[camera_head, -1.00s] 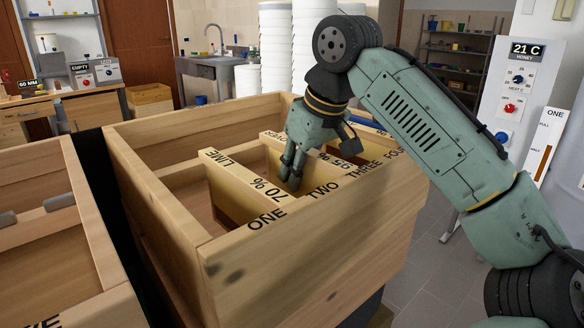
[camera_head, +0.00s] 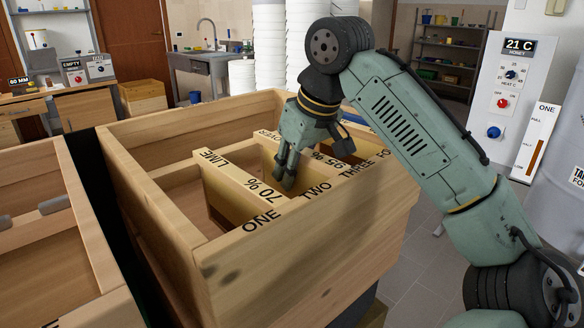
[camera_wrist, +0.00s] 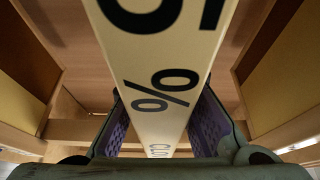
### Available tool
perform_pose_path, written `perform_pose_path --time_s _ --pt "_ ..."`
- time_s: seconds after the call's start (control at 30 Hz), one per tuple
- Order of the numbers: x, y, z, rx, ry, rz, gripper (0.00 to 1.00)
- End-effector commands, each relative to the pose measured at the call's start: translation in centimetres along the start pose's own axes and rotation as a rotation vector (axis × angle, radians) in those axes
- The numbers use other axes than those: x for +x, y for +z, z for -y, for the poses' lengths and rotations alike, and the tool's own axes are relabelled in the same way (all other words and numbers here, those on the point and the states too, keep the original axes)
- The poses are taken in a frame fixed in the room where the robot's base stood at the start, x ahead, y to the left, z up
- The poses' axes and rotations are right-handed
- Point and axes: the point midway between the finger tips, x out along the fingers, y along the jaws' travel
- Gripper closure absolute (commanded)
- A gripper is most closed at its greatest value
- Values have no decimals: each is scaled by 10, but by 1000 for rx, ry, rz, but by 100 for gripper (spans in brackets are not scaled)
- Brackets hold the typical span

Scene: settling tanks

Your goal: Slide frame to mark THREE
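A wooden box (camera_head: 215,275) has the marks ONE, TWO, THREE and FOUR (camera_head: 384,155) along its front wall top. A frame lettered LIME 70 % (camera_head: 232,176) lies across it near ONE. A second frame, lettered CLO… and a percentage (camera_head: 330,161), lies farther right; its front end is near TWO and THREE, but I cannot tell exactly where. My gripper (camera_head: 287,180) reaches down into the box at this second frame. In the wrist view my gripper's fingers flank its top bar (camera_wrist: 155,60), one each side; whether they press on it is unclear.
Another wooden box (camera_head: 50,225) stands close at the left, with a dark gap between. A panel reading 21 C (camera_head: 513,85) and a gauge board (camera_head: 535,143) stand at the right. White stacked tubs (camera_head: 268,45) are behind.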

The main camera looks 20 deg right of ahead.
Motion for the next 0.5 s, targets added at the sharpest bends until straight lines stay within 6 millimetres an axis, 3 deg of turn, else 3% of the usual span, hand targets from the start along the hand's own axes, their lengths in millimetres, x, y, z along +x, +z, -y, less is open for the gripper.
perform_pose_path --time_s 0.37,0.5 --pt "0 0 0 0 0 0 59" --pt "0 0 0 0 0 0 59"
